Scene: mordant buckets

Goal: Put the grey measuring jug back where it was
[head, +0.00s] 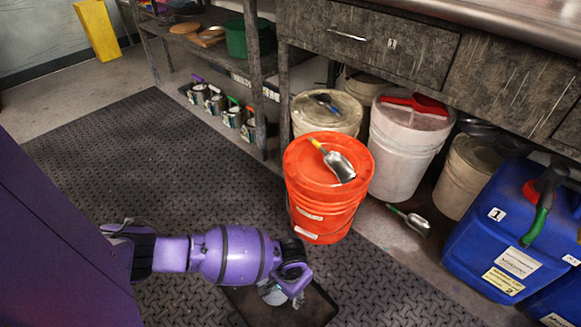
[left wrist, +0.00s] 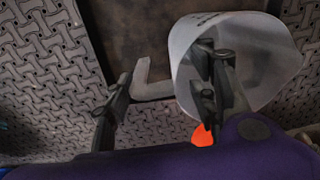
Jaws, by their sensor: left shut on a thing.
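The grey measuring jug (left wrist: 250,75) is a pale, open-topped vessel with an L-shaped handle. In the left wrist view my left gripper (left wrist: 165,85) has one finger at the jug's mouth and the other beyond the handle, and it is shut on the jug. In the head view only a pale bit of the jug (head: 272,294) shows below my left gripper (head: 296,284); the rest is hidden. The jug is over a dark flat tray or board (head: 312,308) on the floor. I cannot tell whether it touches it. My right gripper is not in view.
An orange bucket (head: 325,205) with a metal scoop (head: 338,165) on its lid stands just beyond my left gripper. Pale buckets (head: 398,155) stand under the bench, and blue canisters (head: 500,225) stand at right. The ribbed mat (head: 110,140) is clear at left.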

